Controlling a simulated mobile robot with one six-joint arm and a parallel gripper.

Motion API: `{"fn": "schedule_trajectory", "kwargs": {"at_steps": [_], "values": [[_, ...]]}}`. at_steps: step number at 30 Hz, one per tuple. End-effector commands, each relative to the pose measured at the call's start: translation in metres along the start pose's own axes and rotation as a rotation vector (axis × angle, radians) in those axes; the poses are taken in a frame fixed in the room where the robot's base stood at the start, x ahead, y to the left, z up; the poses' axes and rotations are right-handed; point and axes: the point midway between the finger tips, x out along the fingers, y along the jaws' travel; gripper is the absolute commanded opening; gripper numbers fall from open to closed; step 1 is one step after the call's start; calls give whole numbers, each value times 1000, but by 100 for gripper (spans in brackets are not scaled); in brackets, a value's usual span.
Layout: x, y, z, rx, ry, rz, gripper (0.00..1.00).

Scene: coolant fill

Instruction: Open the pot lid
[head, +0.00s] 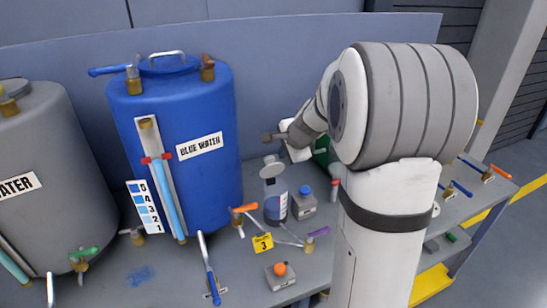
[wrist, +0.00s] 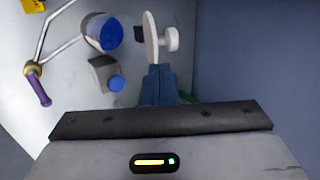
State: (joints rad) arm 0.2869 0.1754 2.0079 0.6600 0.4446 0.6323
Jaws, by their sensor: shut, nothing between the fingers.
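The small pot (head: 276,202) stands on the bench, a clear vessel with blue on its side. The wrist view looks into its round mouth, with blue inside (wrist: 102,33). Its pale round lid (head: 270,167) is tipped up at the pot's edge. In the wrist view the lid (wrist: 150,38) stands nearly edge-on with its white knob facing right. My gripper (head: 272,138) is above and behind the pot in the head view. In the wrist view its fingers (wrist: 156,70) are together, empty, close to the lid's lower edge. I cannot tell whether they touch it.
A grey box with a blue cap (head: 303,204) stands beside the pot. The blue water tank (head: 205,180) is to the left, with a blue-handled valve (head: 208,270) in front. A yellow tag (head: 263,243), an orange button (head: 280,269) and a purple-handled valve (head: 317,232) are nearby.

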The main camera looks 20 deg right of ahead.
Motion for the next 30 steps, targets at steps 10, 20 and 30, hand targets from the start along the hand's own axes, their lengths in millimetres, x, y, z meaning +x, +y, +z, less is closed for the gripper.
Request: {"fn": "schedule_trajectory", "kwargs": {"at_steps": [10,20,30], "values": [[-60,-1,2,-4,-2,-1,0],[-75,4,12,-50,-11,13,0],[-142,119,107,-857,-121,199,0]]}}
